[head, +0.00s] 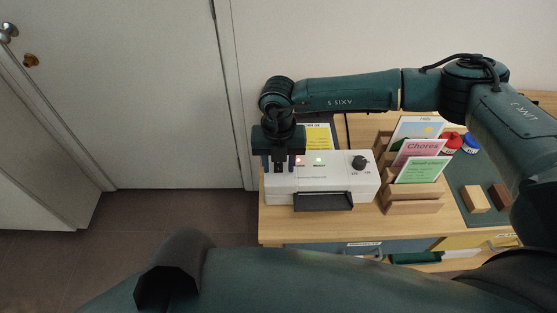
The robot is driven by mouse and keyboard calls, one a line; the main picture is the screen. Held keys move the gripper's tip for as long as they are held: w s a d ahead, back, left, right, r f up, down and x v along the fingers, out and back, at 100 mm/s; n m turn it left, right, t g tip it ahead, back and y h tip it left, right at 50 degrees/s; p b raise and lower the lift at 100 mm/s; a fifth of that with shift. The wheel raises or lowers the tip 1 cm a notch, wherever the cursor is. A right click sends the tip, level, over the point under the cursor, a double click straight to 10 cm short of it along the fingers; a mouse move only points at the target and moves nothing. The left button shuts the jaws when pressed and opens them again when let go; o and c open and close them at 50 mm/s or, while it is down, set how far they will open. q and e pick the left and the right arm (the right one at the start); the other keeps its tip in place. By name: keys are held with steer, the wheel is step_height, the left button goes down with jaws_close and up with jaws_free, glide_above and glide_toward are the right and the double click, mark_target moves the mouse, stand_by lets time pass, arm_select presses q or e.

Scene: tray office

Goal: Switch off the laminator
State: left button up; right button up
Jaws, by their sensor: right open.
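The laminator (340,184) is a white box on the wooden cabinet top, with a dark tray at its front slot. A red light (300,161) and a green light (318,160) are lit on its top. A black knob (358,162) stands at its right end; the small labels below it are not readable. My right gripper (279,168) is open and points down over the laminator's left end, left of the lights. It hides that part of the top, and I cannot tell whether it touches. My left gripper is not in view.
A wooden rack (412,207) of cards stands close to the laminator's right. Red and blue capped jars (452,146) and wooden blocks (475,199) lie further right on a dark mat. A yellow sheet (319,137) is behind the laminator. Floor and a closed door (130,90) are left.

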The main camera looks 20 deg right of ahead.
steer(key=shift+c, duration=0.5)
jaws_close()
steer(key=shift+w+g, duration=0.15)
steer(key=shift+g, duration=0.15)
steer(key=shift+w+g+y+b, duration=0.25)
steer(key=shift+g+y+b, duration=0.05)
steer(key=shift+g+b, duration=0.4)
steer(key=shift+d, duration=0.1)
steer(key=shift+r+g, duration=0.15)
steer(key=shift+g, duration=0.25)
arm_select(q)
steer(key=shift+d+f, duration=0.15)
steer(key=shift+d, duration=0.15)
arm_select(e)
steer(key=shift+o, duration=0.5)
jaws_free()
